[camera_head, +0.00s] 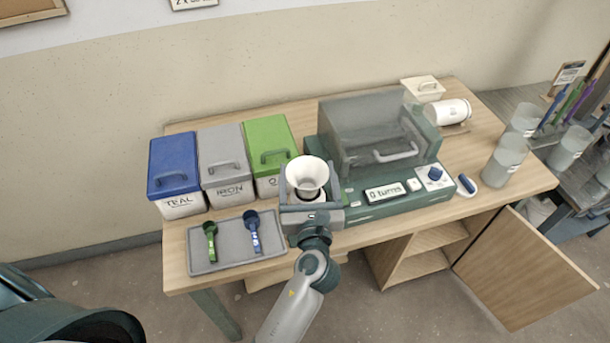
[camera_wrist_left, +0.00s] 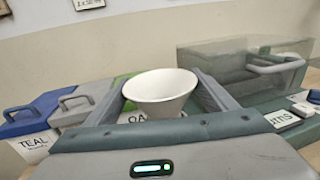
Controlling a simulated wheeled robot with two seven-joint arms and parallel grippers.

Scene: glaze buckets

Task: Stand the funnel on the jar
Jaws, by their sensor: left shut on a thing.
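The white funnel (camera_head: 308,173) is upright, wide mouth up, near the table's front edge, left of the green machine. My left gripper (camera_head: 309,168) is shut on it, with one grey finger on each side. In the left wrist view the funnel's white cone (camera_wrist_left: 160,88) shows between the two fingers. A white rounded surface (camera_head: 309,198) shows below the cone between the fingers. I cannot tell whether it is the jar or part of the funnel, nor whether the funnel rests on anything. My right gripper is not in view.
Teal (camera_head: 174,168), iron (camera_head: 226,168) and green-lidded (camera_head: 269,152) buckets stand behind left. A grey tray (camera_head: 232,263) holds two scoops. The green machine (camera_head: 385,203) stands right. A white cylinder (camera_head: 452,111) lies behind it. Several clear cups (camera_head: 505,160) stand further right.

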